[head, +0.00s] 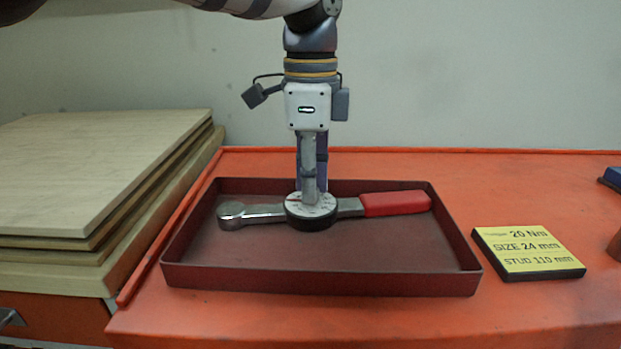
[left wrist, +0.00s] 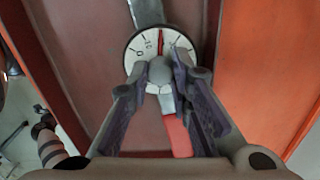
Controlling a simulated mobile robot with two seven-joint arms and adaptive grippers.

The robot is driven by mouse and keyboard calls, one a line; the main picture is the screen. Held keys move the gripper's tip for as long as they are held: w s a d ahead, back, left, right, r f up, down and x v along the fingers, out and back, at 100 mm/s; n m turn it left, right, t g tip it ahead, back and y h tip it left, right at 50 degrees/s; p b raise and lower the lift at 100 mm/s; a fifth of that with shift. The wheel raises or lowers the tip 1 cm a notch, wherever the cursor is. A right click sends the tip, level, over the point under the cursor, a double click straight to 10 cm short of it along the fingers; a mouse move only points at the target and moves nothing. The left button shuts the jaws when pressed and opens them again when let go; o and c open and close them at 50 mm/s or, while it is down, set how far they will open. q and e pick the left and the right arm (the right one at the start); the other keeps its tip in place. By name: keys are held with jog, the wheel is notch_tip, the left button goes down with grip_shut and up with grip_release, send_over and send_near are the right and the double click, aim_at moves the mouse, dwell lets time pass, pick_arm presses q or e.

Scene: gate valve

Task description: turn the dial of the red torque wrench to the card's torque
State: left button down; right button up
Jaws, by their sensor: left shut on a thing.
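The red-handled torque wrench (head: 391,203) lies in the dark red tray (head: 320,283), its metal head to the left and its red grip to the right. Its round white dial (head: 322,207) faces up mid-wrench. My left gripper (head: 312,195) points straight down and is shut on the dial's knob (left wrist: 160,70). In the left wrist view the dial face (left wrist: 137,68) shows a 0, other partly covered marks and a red pointer near the top. The yellow card (head: 529,248) reads 20 Nm, SIZE 24 mm, STUD 110 mm. My right gripper is not in view.
The tray stands on an orange bench (head: 400,320), its low walls around the wrench. Stacked boards (head: 90,180) stand to the left. A blue thing (head: 612,178) and a brown thing (head: 615,246) show at the right edge. The bench between tray and card is clear.

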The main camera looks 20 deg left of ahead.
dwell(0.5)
pick_arm(q)
jog(key=c, duration=1.4)
grip_release()
jog(key=shift+c, duration=0.2)
notch_tip(320, 180, up, 12)
